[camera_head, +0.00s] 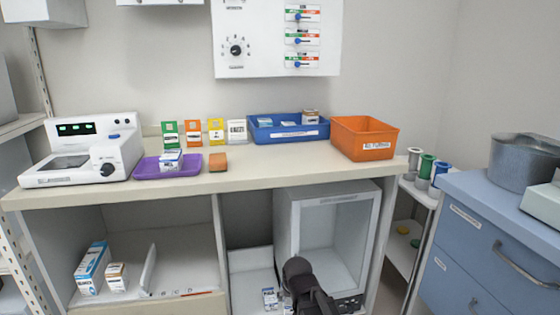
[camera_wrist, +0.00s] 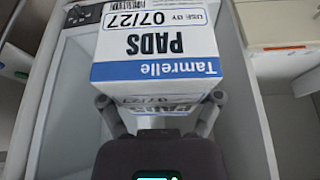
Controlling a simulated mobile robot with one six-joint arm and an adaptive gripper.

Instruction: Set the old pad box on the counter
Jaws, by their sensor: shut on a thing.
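My gripper (camera_wrist: 160,103) is shut on a white and blue box (camera_wrist: 158,45) in the wrist view. The box is marked "Tamrelle PADS" and "USE BY 07/27", upside down in that view, and a finger is on each side of it. In the head view my gripper (camera_head: 290,290) is low in front of the open bay under the counter, and my arm hides most of what it holds. The beige counter (camera_head: 290,168) is above it. Whether the held box touches anything below is not clear.
On the counter stand a white device (camera_head: 85,150), a purple tray (camera_head: 150,168) with a box, an orange sponge-like block (camera_head: 217,162), a blue bin (camera_head: 262,136) and an orange bin (camera_head: 350,142). A glass-fronted cabinet (camera_head: 330,230) stands below. The front middle of the counter is clear.

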